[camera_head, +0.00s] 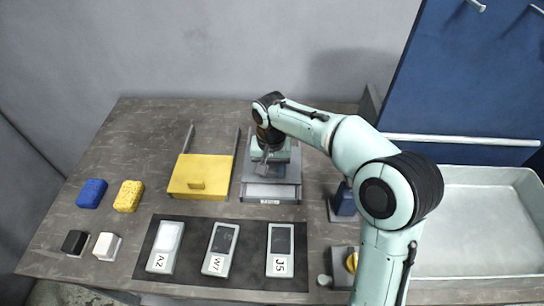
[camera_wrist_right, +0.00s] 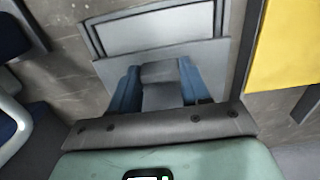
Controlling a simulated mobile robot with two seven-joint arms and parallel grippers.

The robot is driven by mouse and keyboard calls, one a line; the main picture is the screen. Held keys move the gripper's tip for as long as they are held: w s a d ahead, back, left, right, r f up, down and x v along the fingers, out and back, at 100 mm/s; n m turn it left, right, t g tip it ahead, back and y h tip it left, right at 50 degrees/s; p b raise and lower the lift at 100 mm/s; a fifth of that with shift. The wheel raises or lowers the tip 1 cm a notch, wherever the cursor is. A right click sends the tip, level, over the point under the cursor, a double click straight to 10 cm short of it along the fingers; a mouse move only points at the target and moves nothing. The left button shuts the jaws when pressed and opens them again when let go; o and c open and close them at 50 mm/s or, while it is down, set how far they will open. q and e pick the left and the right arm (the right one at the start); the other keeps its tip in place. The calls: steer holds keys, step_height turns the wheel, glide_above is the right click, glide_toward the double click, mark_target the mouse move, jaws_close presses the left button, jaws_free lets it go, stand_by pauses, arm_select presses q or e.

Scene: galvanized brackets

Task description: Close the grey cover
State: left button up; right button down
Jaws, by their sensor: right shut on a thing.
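The grey cover (camera_head: 284,172) sits on a low grey frame at the middle of the table; the frame has a small label on its front. My right gripper (camera_head: 265,158) reaches down over the cover from behind. In the right wrist view, its two blue fingers (camera_wrist_right: 160,80) are shut on the grey handle block (camera_wrist_right: 160,72) of the cover (camera_wrist_right: 208,52). My arm and hand hide the rear of the cover in the head view. My left gripper is not in view.
A yellow cover (camera_head: 198,178) between two rails lies just left of the grey one. Several labelled devices lie on a black mat (camera_head: 197,238) in front. Blue (camera_head: 91,193) and yellow (camera_head: 129,195) sponges are at left. A pale tray (camera_head: 490,262) stands right.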

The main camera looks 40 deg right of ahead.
steer(key=s+a, duration=0.2)
steer(key=shift+s+a+b, duration=0.25)
steer(key=shift+s+b, duration=0.15)
steer(key=shift+s+a, duration=0.4)
steer(key=shift+s, duration=0.1)
steer(key=c, duration=0.5)
jaws_free()
steer(key=shift+s, duration=0.1)
steer(key=shift+r, duration=0.3)
step_height(320, 180, up, 13)
steer(key=p, duration=0.2)
steer(key=shift+p, duration=0.4)
